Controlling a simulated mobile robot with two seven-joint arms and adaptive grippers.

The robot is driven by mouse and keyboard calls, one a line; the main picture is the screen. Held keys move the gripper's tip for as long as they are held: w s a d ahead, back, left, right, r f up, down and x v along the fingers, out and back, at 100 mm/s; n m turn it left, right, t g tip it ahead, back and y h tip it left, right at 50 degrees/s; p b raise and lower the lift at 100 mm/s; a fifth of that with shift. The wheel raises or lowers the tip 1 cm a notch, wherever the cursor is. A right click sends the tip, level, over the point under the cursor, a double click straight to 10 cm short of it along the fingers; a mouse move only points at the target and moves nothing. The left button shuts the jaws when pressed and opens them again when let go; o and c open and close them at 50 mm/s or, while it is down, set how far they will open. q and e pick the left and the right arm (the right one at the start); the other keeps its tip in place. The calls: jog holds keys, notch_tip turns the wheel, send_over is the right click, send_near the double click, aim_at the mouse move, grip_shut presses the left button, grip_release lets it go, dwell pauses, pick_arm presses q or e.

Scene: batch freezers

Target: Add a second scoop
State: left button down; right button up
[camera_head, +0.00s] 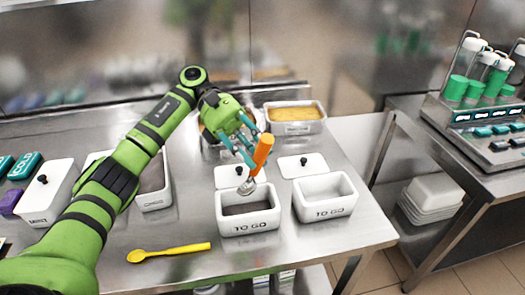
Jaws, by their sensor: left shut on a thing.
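My left gripper (246,148) is shut on an orange-handled scoop (263,151). The scoop is tilted, its metal head low, over the back part of the left TO GO tub (249,226). This white tub has dark content inside. Whether the head touches the content or carries anything, I cannot tell. The right TO GO tub (325,210) is open and looks empty. Another white tub (156,203) with dark content is partly hidden by my left arm. My right gripper is not in view.
Two white lids with black knobs, the left (232,175) and right (303,166), lie behind the TO GO tubs. A yellow spoon (170,252) lies near the counter's front. A lidded MINT tub (47,193) stands left. A separate steel table (455,165) is right, across a gap.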

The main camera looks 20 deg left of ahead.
pick_arm(q)
jog(key=shift+s+y+p, duration=0.1)
jog(key=shift+y+p, duration=0.4)
jog(key=shift+p, duration=0.5)
jog(key=shift+s+d+f+t+y+p, duration=0.1)
jog(key=shift+s+d+t+y+p, duration=0.2)
jog(key=shift+p, duration=0.25)
jog(key=shift+s+d+f+t+y+p, duration=0.1)
jog(key=shift+d+t+y+p, duration=0.1)
jog(key=shift+d+p, duration=0.25)
pick_arm(e)
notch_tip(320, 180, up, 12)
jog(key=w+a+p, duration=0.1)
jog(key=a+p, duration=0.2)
jog(key=p, duration=0.4)
pick_arm(q)
jog(key=s+d+f+t+y+b, duration=0.3)
jog(key=d+f+t+y+b, duration=0.1)
jog(key=y, duration=0.5)
jog(key=shift+d+f, duration=0.7)
jog(key=shift+d, duration=0.4)
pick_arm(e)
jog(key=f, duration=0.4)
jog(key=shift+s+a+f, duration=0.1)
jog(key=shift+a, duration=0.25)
pick_arm(q)
jog(key=shift+w, duration=0.1)
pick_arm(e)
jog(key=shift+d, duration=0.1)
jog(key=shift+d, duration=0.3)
